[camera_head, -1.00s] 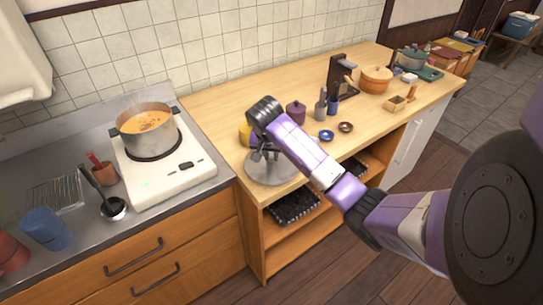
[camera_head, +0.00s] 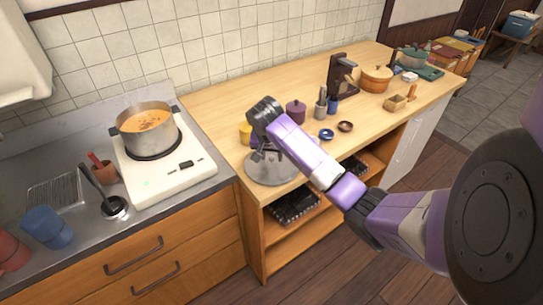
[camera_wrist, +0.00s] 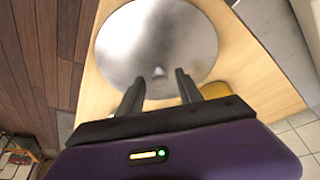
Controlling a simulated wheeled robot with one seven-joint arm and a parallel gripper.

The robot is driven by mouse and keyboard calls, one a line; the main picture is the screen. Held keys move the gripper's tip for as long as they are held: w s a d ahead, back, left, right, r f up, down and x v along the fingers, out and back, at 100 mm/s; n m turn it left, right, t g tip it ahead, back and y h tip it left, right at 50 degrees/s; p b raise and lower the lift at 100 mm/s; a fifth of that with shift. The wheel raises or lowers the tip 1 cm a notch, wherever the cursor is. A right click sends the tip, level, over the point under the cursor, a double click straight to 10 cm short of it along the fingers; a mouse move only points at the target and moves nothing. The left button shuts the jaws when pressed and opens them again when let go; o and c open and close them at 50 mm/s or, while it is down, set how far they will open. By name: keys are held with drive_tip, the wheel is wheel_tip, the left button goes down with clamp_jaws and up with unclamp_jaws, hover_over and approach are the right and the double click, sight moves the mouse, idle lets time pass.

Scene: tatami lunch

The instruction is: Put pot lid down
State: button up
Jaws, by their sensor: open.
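The pot lid (camera_head: 272,172) is a round grey metal disc lying on the wooden counter, close to its front left corner. It also shows in the wrist view (camera_wrist: 150,40), with its small knob (camera_wrist: 159,72) near the space between my fingertips. My gripper (camera_wrist: 158,84) is open, its two dark fingers apart on either side of the knob and not closed on it. In the head view my arm hides part of the lid and most of my gripper (camera_head: 258,148). The open pot (camera_head: 147,122) of orange soup sits on the white stove.
A yellow container (camera_head: 245,132) stands behind the lid. A purple pot (camera_head: 296,111), a blue bowl (camera_head: 326,135) and a brown bowl (camera_head: 345,127) stand to the right on the counter (camera_head: 222,105). Shelves open below the counter. Its back left part is clear.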

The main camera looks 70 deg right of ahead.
drive_tip(key=p+v, duration=0.2)
drive_tip(key=v, duration=1)
drive_tip(key=shift+f, duration=0.1)
